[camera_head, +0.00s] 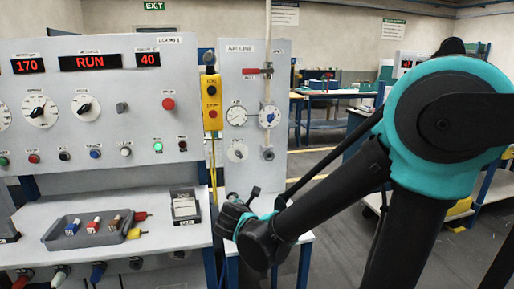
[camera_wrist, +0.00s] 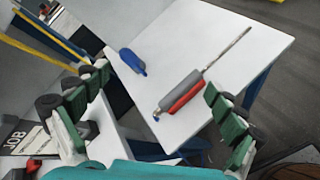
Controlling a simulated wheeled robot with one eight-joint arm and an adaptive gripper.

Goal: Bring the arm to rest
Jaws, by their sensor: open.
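My arm reaches from the right side of the head view down and left, past the front of the panel. Its end is low, by a small white side table (camera_head: 302,238), and my gripper's fingers are hard to make out there. In the wrist view my gripper (camera_wrist: 157,80) is open, its two green-and-black fingers wide apart with nothing between them. Beyond the fingers is the white table top (camera_wrist: 215,40). A grey and red tool with a long thin rod (camera_wrist: 180,92) and a blue-handled item (camera_wrist: 131,61) lie on it.
A control panel (camera_head: 125,105) showing RUN stands at left, above a shelf with a grey tray (camera_head: 60,241) of small parts and a card holder (camera_head: 185,207). An air-line panel (camera_head: 240,75) with a yellow button box (camera_head: 212,103) is beside it. Open floor (camera_head: 345,225) lies to the right.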

